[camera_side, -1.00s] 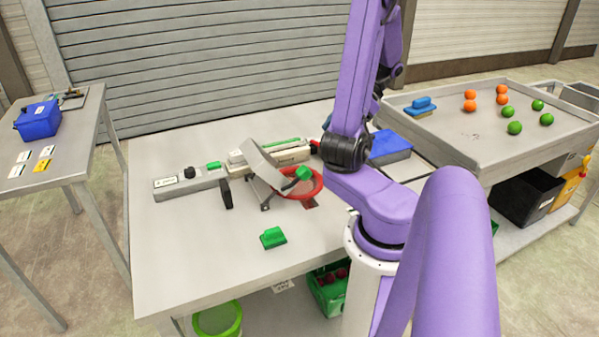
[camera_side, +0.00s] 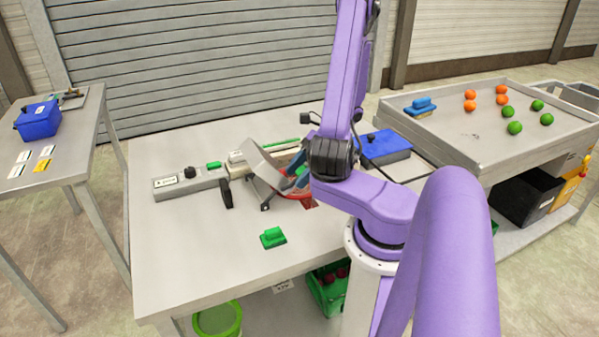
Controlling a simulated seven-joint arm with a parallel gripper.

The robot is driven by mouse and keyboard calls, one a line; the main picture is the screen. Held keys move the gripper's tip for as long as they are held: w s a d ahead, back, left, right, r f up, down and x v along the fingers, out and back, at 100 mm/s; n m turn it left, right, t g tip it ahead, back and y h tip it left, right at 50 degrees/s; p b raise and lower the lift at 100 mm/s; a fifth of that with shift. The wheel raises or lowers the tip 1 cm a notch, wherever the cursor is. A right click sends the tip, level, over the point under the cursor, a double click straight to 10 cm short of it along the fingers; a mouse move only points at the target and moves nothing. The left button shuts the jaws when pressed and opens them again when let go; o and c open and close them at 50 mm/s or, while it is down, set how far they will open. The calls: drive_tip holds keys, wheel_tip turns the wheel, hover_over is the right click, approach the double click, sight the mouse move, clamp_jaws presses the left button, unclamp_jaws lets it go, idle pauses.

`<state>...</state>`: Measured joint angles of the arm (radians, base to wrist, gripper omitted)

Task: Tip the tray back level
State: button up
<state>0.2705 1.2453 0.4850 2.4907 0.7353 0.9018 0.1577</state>
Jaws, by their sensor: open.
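The grey tray (camera_side: 264,166) of the net clipper stands steeply tilted on its bracket, at the middle of the table. My gripper (camera_side: 291,182) is at the right side of the tilted tray, over the red ring. Only a small dark blue part of it shows beside my purple wrist; its fingertips are not clear. I cannot tell whether it touches the tray. The tray's lower right edge is partly hidden.
A grey control bar (camera_side: 190,183) with a black knob lies left of the tray. A green block (camera_side: 273,238) sits in front. A blue box (camera_side: 386,147) stands right of my arm. The table's front left (camera_side: 190,260) is clear.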

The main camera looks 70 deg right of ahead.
clamp_jaws()
drive_tip(key=shift+w+a+r, duration=0.1)
drive_tip(key=shift+w+a+r+g+h, duration=0.75)
drive_tip(key=shift+w+r+g+h, duration=0.05)
drive_tip(key=shift+r+g+h, duration=0.15)
drive_tip(key=w+a+r+g+h, duration=0.2)
drive_tip(key=w+a+g+h, duration=0.3)
drive_tip(key=w+a, duration=0.1)
drive_tip(key=shift+g+h, duration=0.35)
drive_tip(key=shift+w+a, duration=0.15)
idle(0.5)
